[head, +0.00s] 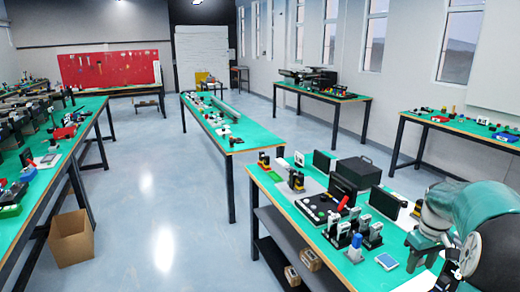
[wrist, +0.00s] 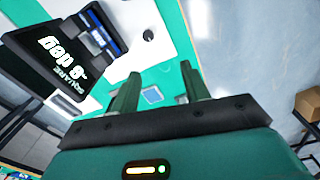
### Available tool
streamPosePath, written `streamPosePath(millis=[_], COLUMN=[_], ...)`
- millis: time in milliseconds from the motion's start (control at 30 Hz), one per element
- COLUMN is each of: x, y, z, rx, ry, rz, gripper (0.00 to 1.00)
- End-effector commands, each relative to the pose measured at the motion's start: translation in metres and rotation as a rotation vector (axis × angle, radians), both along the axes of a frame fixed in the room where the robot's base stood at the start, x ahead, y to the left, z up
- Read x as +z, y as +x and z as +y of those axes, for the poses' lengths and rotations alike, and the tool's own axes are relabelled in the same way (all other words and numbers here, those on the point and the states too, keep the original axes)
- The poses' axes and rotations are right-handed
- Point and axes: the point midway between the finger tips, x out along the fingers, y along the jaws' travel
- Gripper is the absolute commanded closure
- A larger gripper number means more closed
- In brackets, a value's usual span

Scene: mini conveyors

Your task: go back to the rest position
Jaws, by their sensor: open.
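My gripper (wrist: 160,72) shows in the wrist view with its two dark green fingers apart and nothing between them. It points over the green-topped table, with part of the floor beyond. In the head view my teal and white arm (head: 490,215) fills the lower right corner, beside the near table (head: 285,185). I cannot make out the fingers clearly there.
A black box (head: 360,173), a dark panel (head: 384,203) and several small black devices stand on the near table. A blue-grey square (head: 387,262) lies near its front. Other tables stand left and behind. An open cardboard box (head: 72,240) sits on the floor, with clear aisle around.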

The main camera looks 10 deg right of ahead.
Motion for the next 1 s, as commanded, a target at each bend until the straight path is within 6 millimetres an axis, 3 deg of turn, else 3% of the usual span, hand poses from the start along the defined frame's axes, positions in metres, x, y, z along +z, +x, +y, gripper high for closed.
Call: streamPosePath(millis=[33, 233, 500, 800, 1000], x=[0.014, 0.059, 0.095, 0.104, 0.095], y=[0.003, -0.004, -0.041, -0.107, -0.146], z=[0.022, 0.108, 0.212, 0.302, 0.337], rx=[0.01, 0.005, -0.008, -0.023, -0.033], ry=[-0.017, -0.07, -0.095, -0.046, 0.014], rz=[-0.016, -0.09, -0.218, -0.372, -0.452], gripper=[0.54, 0.54, 0.54, 0.54, 0.54])
